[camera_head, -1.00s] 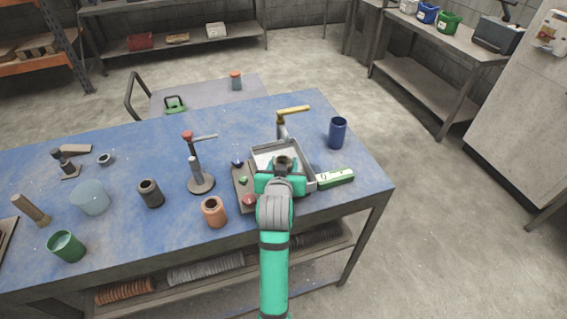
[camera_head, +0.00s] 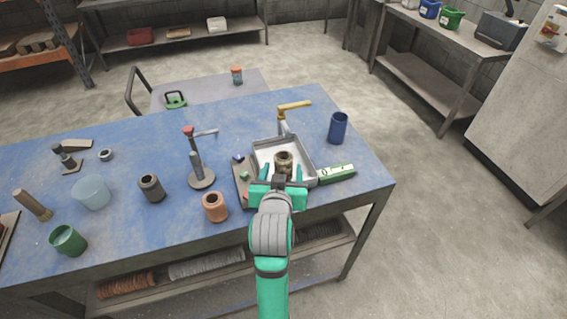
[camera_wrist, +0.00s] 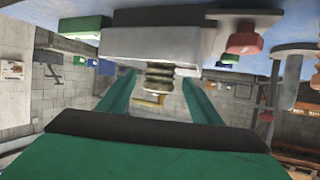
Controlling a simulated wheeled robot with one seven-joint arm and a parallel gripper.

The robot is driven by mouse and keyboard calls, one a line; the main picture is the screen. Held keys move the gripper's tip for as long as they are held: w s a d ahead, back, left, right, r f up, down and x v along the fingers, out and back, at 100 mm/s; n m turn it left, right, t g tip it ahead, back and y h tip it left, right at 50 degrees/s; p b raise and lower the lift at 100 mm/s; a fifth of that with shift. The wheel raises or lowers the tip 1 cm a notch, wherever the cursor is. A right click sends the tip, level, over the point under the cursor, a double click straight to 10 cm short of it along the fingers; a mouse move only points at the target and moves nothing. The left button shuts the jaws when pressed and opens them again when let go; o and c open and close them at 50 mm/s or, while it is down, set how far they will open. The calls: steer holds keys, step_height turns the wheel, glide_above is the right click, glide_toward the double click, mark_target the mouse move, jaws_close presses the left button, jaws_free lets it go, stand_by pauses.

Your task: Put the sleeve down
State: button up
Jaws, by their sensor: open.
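A ribbed, brownish-gold sleeve (camera_head: 284,161) stands upright in the grey metal tray (camera_head: 310,173) under a yellow-handled tap. My gripper (camera_head: 282,171) is open, its teal fingers spread, on the near side of the sleeve. In the wrist view, which looks upside down, the sleeve (camera_wrist: 160,78) shows beyond and between the two open fingers, against the tray (camera_wrist: 150,42). The fingers appear clear of it. The tray's near edge is partly hidden by my gripper in the head view.
A button panel (camera_head: 241,180) lies left of the tray, a green-and-white box (camera_head: 337,173) right of it. A copper-coloured cylinder (camera_head: 215,207), a clamp stand (camera_head: 200,178) and a dark cylinder (camera_head: 151,188) stand further left. A blue cup (camera_head: 338,128) is behind right.

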mark_target(282, 168)
steer(key=shift+v, duration=1.7)
steer(key=shift+a, duration=0.1)
